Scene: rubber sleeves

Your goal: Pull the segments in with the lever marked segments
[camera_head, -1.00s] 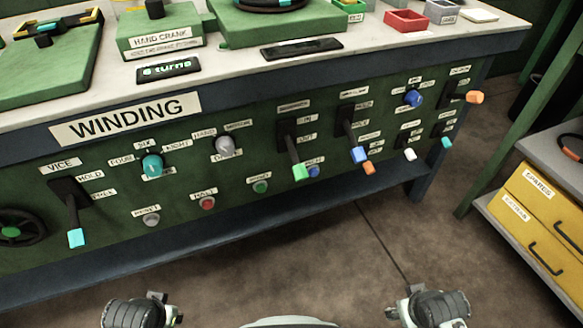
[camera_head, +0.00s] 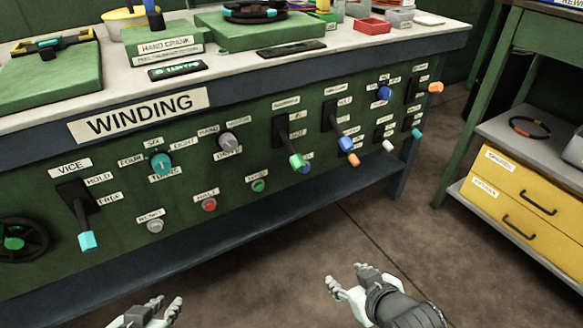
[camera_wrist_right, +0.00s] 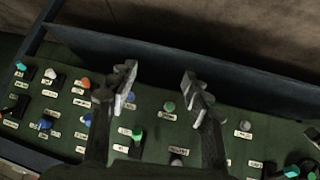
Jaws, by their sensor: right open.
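On the dark green panel of the winding bench, a lever with a green tip (camera_head: 297,160) hangs down from a black plate. To its right is a lever with a blue tip (camera_head: 346,143). The small labels over these levers are too blurred to read, so I cannot tell which is marked segments. My right gripper (camera_head: 344,273) is open and empty, low in front of the panel. In the right wrist view its fingers (camera_wrist_right: 158,85) stand apart, with the green-tipped lever (camera_wrist_right: 137,133) beyond them. My left gripper (camera_head: 170,299) is open and empty at the bottom edge.
A vice lever with a cyan tip (camera_head: 87,240) and a handwheel (camera_head: 14,243) are at the left. Several knobs and buttons, such as the red button (camera_head: 209,205), surround the levers. A shelf ledge (camera_head: 215,253) runs below. Yellow drawers (camera_head: 520,190) stand at the right.

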